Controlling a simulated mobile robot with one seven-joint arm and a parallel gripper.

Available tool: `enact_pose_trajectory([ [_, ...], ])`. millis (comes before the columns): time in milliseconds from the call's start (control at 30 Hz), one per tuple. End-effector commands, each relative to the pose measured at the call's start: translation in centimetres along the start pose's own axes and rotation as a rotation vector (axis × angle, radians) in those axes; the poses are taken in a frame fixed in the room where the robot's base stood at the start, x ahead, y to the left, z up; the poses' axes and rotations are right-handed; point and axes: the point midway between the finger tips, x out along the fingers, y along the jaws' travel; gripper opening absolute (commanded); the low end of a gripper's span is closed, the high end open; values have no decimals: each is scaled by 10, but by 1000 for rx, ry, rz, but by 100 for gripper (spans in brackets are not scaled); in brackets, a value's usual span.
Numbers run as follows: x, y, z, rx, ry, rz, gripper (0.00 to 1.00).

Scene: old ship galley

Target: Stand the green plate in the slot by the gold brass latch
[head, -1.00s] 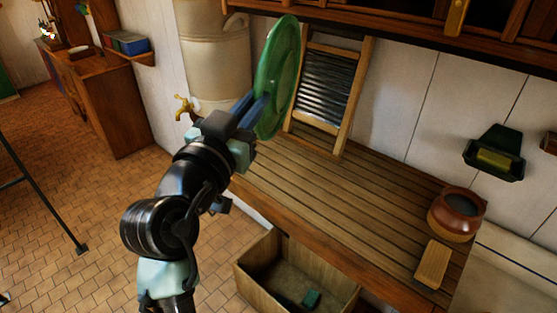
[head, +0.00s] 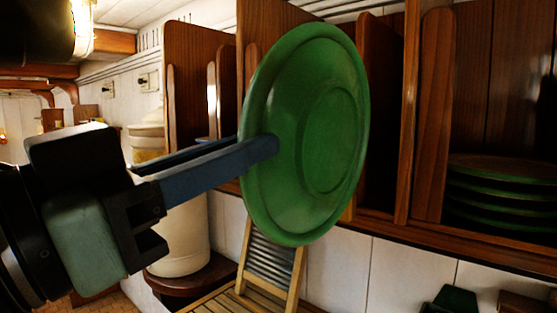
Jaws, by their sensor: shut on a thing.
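The green plate (head: 330,125) is upright, seen nearly face on and slightly tilted. My gripper (head: 258,150) is shut on its left edge and holds it in the air in front of a wooden rack (head: 400,150). The rack has upright brown dividers with openings between them. The plate covers part of the dividers and openings behind it. I cannot make out a gold brass latch in this view; it may be hidden or out of view.
Several green plates (head: 500,195) lie stacked in the rack's right compartment. A washboard (head: 270,265) leans on the wall below the rack. A cream container (head: 185,235) stands at the left behind my gripper. A dark green holder (head: 452,299) is at lower right.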

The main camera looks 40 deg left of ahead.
Motion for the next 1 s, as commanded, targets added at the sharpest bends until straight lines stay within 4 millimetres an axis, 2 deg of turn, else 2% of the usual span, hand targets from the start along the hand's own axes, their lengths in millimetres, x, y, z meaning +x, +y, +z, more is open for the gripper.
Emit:
enact_pose_trajectory([
  [1000, 76, -1, 15, 0, 5, 1, 0],
])
